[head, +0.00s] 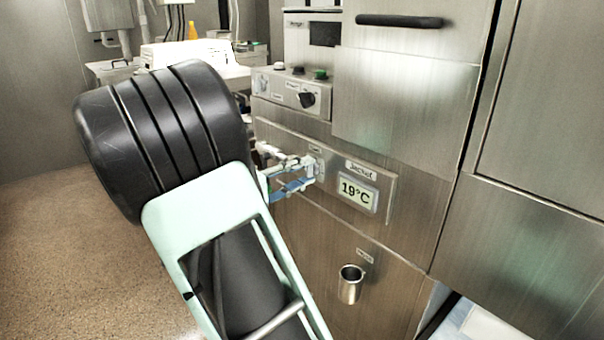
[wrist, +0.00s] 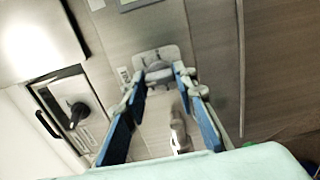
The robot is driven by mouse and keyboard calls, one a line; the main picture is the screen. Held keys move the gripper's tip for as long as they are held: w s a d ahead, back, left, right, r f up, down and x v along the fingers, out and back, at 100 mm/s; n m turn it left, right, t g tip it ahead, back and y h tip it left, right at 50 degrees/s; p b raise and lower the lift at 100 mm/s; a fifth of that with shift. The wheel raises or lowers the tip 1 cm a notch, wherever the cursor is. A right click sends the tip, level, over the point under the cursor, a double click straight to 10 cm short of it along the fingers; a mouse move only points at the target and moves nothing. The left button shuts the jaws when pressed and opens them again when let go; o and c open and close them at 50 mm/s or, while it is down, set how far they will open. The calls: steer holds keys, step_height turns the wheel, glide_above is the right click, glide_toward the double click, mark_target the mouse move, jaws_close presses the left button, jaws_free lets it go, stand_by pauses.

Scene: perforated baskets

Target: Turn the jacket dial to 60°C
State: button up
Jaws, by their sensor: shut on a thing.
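The jacket panel (head: 376,215) is a metal strip on the machine front with a "Jacket" label. Its display (head: 357,193) reads 19°C. My gripper (head: 312,170) is at the panel, left of the display, with its fingertips at the jacket dial. In the wrist view, the blue-padded fingers of my gripper (wrist: 163,82) are on both sides of the grey dial (wrist: 158,72) on its light plate (wrist: 150,55). The gripper is shut on the dial. The fingers hide most of the dial in the head view, and its pointer is not readable.
Above is a control panel with a black knob (head: 306,99) and several buttons. A metal cup (head: 350,284) is mounted below the jacket panel. A drawer handle (head: 400,21) is at the upper right. The floor (head: 60,240) at left is clear.

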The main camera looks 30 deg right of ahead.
steer(key=o, duration=1.1)
steer(key=a, duration=0.4)
steer(key=s+a, duration=0.1)
steer(key=a, duration=0.7)
steer(key=shift+s, duration=0.35)
